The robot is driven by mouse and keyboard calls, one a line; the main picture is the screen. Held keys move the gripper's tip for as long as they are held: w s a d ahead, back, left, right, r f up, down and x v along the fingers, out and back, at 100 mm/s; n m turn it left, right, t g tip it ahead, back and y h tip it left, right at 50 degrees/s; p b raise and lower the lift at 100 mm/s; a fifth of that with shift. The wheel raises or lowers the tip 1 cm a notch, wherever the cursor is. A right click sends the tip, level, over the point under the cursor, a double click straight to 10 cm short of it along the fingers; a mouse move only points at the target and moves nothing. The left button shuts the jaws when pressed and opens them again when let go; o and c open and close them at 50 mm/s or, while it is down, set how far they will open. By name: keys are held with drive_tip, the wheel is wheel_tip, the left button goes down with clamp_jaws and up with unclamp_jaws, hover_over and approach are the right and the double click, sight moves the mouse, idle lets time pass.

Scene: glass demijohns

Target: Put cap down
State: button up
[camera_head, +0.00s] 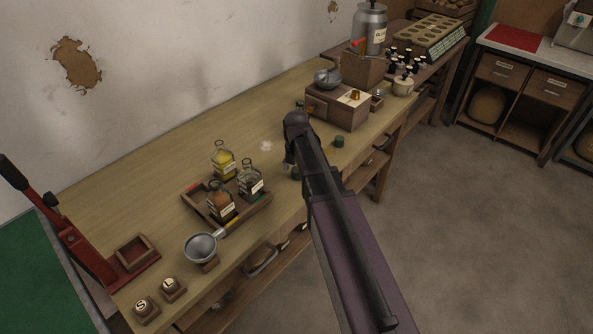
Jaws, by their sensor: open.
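A dark green cap (296,173) lies on the wooden bench near its front edge, just below my gripper and partly hidden by my arm. My gripper (289,163) points down there and is open. I cannot tell whether the fingers touch the cap. Another green cap (339,141) lies on the bench to the right of my arm. A third small green piece (300,104), perhaps a cap, shows behind my wrist next to the wooden box.
A wooden box (338,110) stands to the right. The bench (150,165) is bare behind the tray.

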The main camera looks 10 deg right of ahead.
sight(296, 170)
wheel_tip(296, 170, up, 13)
drive_tip(key=p, duration=1.2)
drive_tip(key=shift+p, duration=0.3)
drive_tip(key=shift+f, duration=0.1)
idle(0.4)
drive_tip(key=s+m, duration=1.6)
drive_tip(key=m, duration=1.1)
drive_tip(key=shift+m, duration=0.4)
